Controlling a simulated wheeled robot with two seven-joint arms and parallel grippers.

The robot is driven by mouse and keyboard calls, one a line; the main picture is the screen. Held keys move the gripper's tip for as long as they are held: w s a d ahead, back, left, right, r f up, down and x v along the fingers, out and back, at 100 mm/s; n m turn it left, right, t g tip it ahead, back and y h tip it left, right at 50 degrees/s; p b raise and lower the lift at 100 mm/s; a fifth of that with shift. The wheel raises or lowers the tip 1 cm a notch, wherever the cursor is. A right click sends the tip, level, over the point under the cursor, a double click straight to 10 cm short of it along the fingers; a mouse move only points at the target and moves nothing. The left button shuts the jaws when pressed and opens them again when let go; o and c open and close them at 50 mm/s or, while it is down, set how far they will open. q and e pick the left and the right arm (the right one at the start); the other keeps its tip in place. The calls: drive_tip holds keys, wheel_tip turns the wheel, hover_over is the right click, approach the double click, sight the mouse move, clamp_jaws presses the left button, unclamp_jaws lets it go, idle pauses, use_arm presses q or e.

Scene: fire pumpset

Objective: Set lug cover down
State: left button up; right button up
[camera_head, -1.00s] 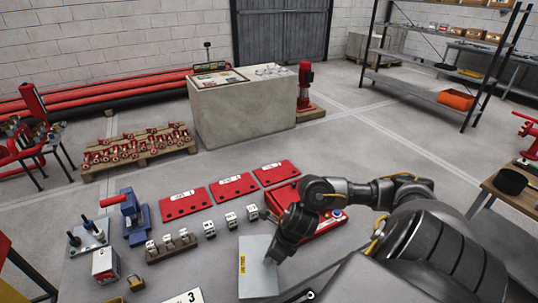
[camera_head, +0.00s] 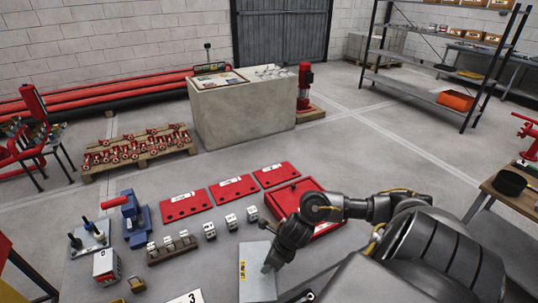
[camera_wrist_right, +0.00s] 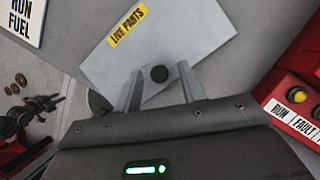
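The lug cover (camera_head: 257,285) is a pale grey plate with a yellow label reading LIVE PARTS; it lies flat at the table's front, appearing to rest on it. In the right wrist view the cover (camera_wrist_right: 195,35) shows a round black knob (camera_wrist_right: 159,73). My right gripper (camera_head: 268,268) is just above the cover. In the wrist view the right gripper's two fingers (camera_wrist_right: 159,72) stand apart on either side of the knob, with a gap to it on both sides. My left gripper is not in view.
A red box (camera_head: 294,194) stands right behind the cover, close to my right arm. Red plates (camera_head: 186,206) and small white blocks (camera_head: 231,221) lie behind and left.

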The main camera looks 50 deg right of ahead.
drive_tip(key=shift+r, duration=0.1)
drive_tip(key=v, duration=1.2)
drive_tip(key=shift+b, duration=0.3)
